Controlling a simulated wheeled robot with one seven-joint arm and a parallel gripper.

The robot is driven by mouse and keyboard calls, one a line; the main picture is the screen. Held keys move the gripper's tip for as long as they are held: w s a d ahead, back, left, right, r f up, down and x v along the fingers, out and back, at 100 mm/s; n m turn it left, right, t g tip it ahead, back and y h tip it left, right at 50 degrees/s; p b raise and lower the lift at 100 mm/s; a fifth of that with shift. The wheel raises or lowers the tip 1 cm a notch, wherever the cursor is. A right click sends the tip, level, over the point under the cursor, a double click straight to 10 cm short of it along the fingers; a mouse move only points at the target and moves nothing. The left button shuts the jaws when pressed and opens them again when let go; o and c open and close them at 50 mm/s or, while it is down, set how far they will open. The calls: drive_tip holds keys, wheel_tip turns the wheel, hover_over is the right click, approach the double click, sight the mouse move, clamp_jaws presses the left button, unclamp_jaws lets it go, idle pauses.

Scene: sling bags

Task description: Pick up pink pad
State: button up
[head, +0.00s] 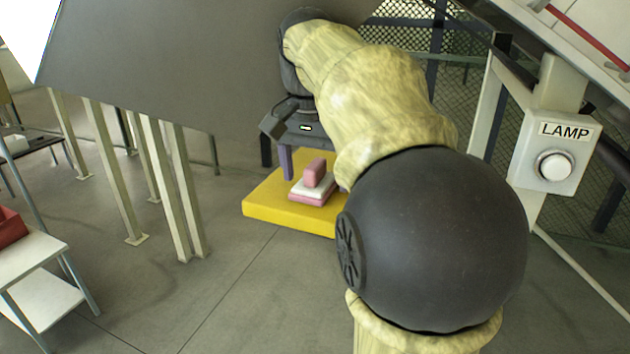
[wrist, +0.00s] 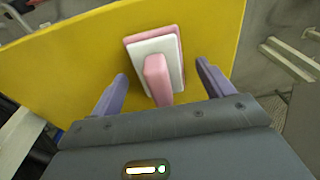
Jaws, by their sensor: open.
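The pink pad (head: 315,173) is a block standing on a white and pink layered base (head: 313,190), which rests on a yellow platform (head: 270,208). In the wrist view the pink pad (wrist: 157,79) appears between my fingers, with the layered base (wrist: 172,48) beyond it. My gripper (wrist: 160,82) is open, its two purple fingers on either side of the pad with gaps on both sides. In the head view my gripper is above and just behind the pad, partly hidden by my arm. I cannot tell the exact height between fingertips and pad.
A lamp box with a white button (head: 553,165) is at the right. Metal legs (head: 170,190) stand left of the platform under a large grey panel (head: 180,60). A white shelf table (head: 30,265) with a red item is at far left. The floor in front is clear.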

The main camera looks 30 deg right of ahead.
sight(315, 163)
drive_tip(key=c, duration=1.1)
drive_tip(key=shift+r+p, duration=0.3)
drive_tip(key=shift+r, duration=4.7)
drive_tip(key=o, duration=0.4)
drive_tip(key=shift+c, duration=1.3)
